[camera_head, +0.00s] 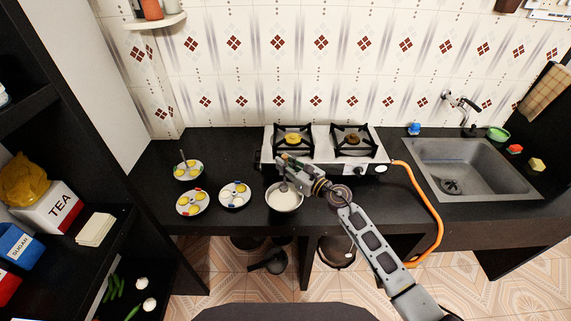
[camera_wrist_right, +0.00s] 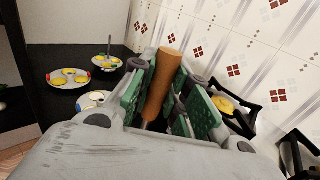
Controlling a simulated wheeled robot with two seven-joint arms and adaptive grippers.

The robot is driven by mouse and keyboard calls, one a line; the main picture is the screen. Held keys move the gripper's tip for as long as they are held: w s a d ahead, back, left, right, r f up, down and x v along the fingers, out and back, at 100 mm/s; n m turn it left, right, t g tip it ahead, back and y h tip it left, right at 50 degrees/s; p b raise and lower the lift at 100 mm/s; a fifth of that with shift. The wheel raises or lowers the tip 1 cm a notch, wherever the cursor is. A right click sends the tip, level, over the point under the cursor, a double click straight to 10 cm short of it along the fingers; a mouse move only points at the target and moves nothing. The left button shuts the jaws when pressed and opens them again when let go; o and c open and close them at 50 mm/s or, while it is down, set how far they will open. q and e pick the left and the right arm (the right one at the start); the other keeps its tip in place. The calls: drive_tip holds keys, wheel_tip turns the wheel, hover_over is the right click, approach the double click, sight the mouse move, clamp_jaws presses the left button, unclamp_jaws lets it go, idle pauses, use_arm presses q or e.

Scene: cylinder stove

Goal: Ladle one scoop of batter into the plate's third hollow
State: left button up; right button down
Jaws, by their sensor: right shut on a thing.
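My right gripper (camera_head: 288,165) is over the batter bowl (camera_head: 297,204) in the head view. In the right wrist view its green-padded fingers (camera_wrist_right: 160,105) are shut on the brown handle of the ladle (camera_wrist_right: 164,78). The ladle's lower end is mostly hidden; a grey part shows over the white batter (camera_head: 281,201), and I cannot tell whether it is dipped. A hollowed plate (camera_head: 235,205) with yellow in some hollows and blue and red marks stands left of the bowl. It shows partly behind the fingers in the wrist view (camera_wrist_right: 92,101). My left gripper is not in view.
Two more plates with yellow rounds, a front one (camera_head: 192,212) and a back one (camera_head: 188,177), stand farther left. The stove (camera_head: 322,142) is behind the bowl, with an orange hose (camera_head: 431,195) at right. The sink (camera_head: 470,165) is far right.

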sight(285, 185)
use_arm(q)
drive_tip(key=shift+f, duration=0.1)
use_arm(e)
drive_tip(key=shift+f, duration=0.15)
drive_tip(key=shift+f+b, duration=2.7)
drive_tip(key=shift+f, duration=0.1)
drive_tip(key=shift+f+b, duration=0.55)
drive_tip(key=shift+f, duration=0.05)
drive_tip(key=shift+f+b, duration=0.85)
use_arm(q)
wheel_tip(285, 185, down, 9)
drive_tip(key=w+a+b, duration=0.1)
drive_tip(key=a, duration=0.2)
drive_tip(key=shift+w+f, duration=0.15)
use_arm(e)
drive_tip(key=shift+f, duration=0.65)
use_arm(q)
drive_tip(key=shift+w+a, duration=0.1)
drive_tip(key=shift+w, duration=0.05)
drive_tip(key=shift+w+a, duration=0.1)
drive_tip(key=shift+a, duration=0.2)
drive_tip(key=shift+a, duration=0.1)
